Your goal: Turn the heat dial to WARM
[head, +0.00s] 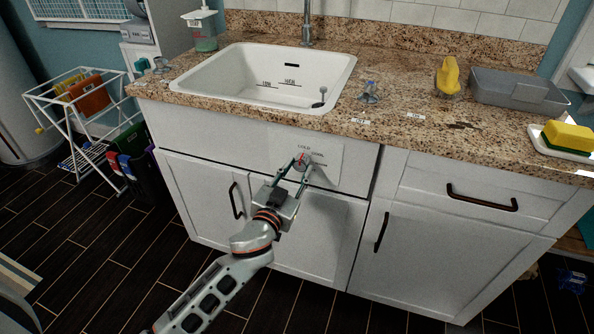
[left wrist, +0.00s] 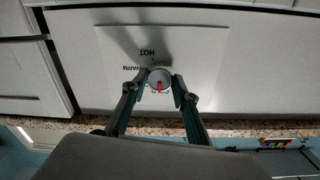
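The heat dial (head: 301,163) is a small round grey knob with a red pointer, on a pale label plate (head: 326,165) on the cabinet front below the sink. In the left wrist view the dial (left wrist: 159,79) has its red mark toward the countertop side, the COLD side. HOT is printed opposite and WARM to the left; the COLD lettering is partly hidden by the dial and fingers. My left gripper (head: 297,167) points at the plate, its fingers apart, one on each side of the dial. I cannot tell whether they touch it. My right gripper is not in view.
A white sink (head: 265,76) is set in the granite countertop (head: 415,112) above the plate. Dark cabinet handles (head: 236,200) stick out below and at right (head: 482,198). A drying rack (head: 75,120) stands at left. The floor in front is mostly clear.

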